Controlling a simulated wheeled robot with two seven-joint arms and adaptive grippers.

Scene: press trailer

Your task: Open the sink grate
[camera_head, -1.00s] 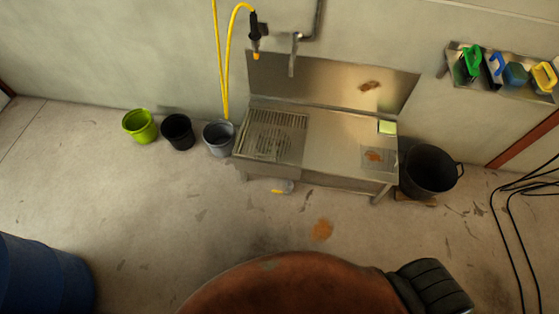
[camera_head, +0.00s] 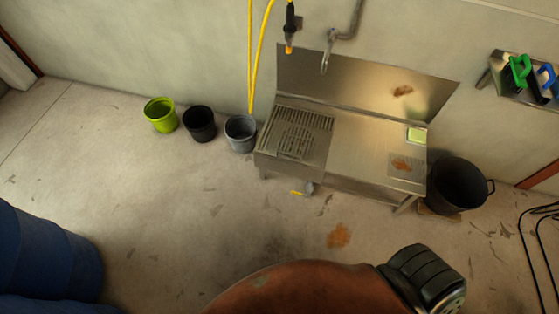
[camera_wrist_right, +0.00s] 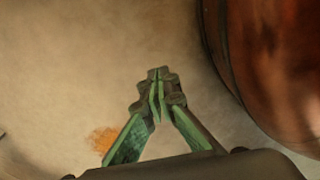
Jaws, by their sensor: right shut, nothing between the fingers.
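The stainless steel sink (camera_head: 345,150) stands against the wall in the head view. Its slatted grate (camera_head: 297,132) lies over the left part of the sink and appears flat. My right gripper (camera_wrist_right: 158,75) shows in the right wrist view with its green fingers together and nothing between them. It is over bare floor, away from the grate, which is not in that view. My left gripper is not in view.
A green bucket (camera_head: 161,115), a black bucket (camera_head: 200,124) and a grey bucket (camera_head: 240,133) stand left of the sink. A large black tub (camera_head: 459,185) stands at its right. A blue barrel (camera_head: 45,255) is at lower left.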

